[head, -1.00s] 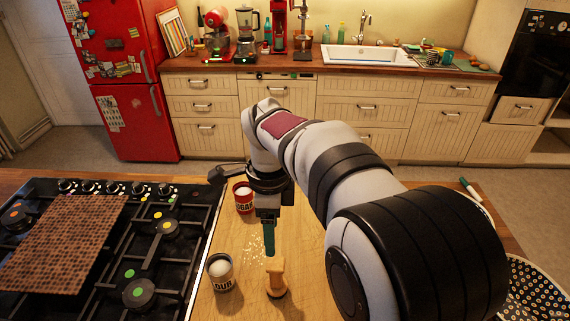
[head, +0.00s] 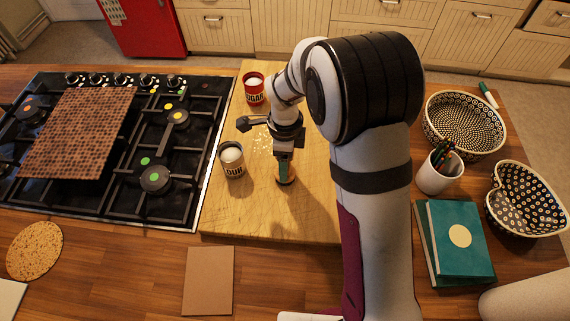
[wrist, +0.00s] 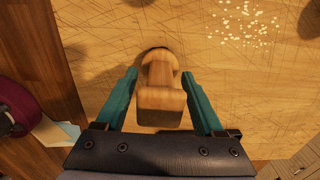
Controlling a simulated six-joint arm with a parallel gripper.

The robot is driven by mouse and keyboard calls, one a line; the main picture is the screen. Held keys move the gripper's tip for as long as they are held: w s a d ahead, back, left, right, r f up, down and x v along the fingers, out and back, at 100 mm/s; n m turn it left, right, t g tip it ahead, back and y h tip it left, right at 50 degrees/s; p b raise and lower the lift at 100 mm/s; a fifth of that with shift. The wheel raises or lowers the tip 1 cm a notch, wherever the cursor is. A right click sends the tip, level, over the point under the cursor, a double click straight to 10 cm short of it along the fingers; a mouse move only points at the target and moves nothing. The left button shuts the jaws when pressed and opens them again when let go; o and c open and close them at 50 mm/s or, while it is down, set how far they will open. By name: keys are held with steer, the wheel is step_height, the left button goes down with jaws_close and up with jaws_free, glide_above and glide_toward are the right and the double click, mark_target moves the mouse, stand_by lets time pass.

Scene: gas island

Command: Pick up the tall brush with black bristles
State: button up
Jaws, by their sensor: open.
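A wooden brush-like piece (wrist: 160,95) with a squared top and narrower neck stands on the cutting board (head: 235,222). Its bristles cannot be made out; only a dark edge shows at its foot. In the head view it (head: 287,180) is mostly hidden behind my gripper. My gripper (wrist: 160,73) is open, with one green finger on each side of the wooden piece and a visible gap on both sides. In the head view my gripper (head: 283,165) points down over it.
A flour tin (head: 232,160) stands just left of my gripper, a red sugar tin (head: 254,90) farther back. The gas hob (head: 155,195) lies left. At right are a pencil cup (head: 437,175), teal books (head: 455,245) and patterned bowls (head: 465,125).

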jaws_close()
steer(key=shift+r, duration=0.1)
steer(key=r, duration=0.4)
steer(key=shift+d+r, duration=0.25)
steer(key=shift+d, duration=0.15)
steer(key=s+d+r, duration=0.2)
steer(key=d+r, duration=0.4)
steer(key=d, duration=0.4)
steer(key=shift+d+r, duration=0.2)
steer(key=shift+d, duration=0.15)
steer(key=shift+s, duration=0.1)
